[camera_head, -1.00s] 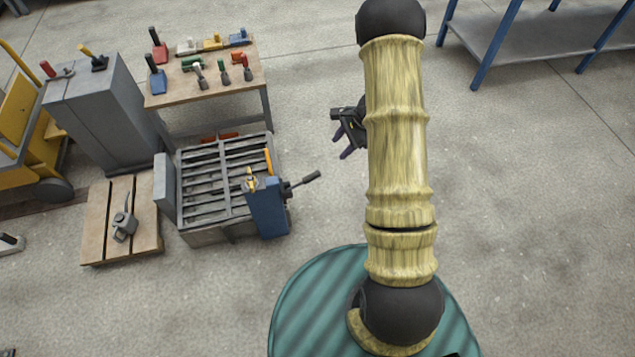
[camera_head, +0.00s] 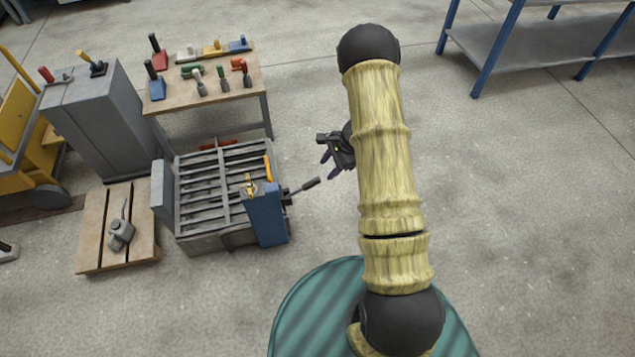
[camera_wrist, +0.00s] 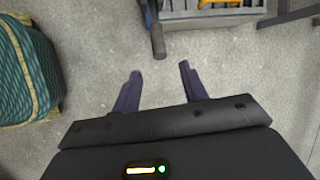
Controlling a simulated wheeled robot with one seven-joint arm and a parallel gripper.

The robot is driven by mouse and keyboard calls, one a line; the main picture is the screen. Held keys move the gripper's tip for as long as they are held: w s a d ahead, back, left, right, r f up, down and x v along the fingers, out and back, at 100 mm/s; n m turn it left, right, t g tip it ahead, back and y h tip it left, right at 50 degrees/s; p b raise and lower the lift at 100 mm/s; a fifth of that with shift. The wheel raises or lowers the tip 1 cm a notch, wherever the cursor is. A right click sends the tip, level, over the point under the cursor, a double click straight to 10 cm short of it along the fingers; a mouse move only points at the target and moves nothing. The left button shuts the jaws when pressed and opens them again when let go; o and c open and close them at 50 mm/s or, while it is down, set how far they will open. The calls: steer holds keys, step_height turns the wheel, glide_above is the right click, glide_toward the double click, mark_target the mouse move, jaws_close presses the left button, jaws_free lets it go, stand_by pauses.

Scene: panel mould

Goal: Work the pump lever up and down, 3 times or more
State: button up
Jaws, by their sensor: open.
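The pump lever (camera_head: 304,188) is a dark bar with a thick grip. It sticks out to the right, slightly raised, from the blue pump box (camera_head: 265,217) on the right side of the slatted grey panel mould (camera_head: 205,240). In the wrist view the lever (camera_wrist: 157,38) points toward my gripper from the top edge. My gripper (camera_head: 330,166) hangs above and right of the lever's end in the head view. In the wrist view my gripper (camera_wrist: 158,82) is open and empty, with the lever's tip ahead of the fingers, apart from them.
A wooden table (camera_head: 240,92) with several coloured tools stands behind the mould. A grey cabinet (camera_head: 108,125) and a pallet (camera_head: 90,248) with a metal tool are to the left. A blue-legged rack (camera_head: 540,60) stands at the back right. The floor right of the lever is clear.

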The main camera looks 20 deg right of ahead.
mark_target(320, 178)
steer(key=b+x, duration=0.2)
steer(key=x, duration=0.7)
jaws_close()
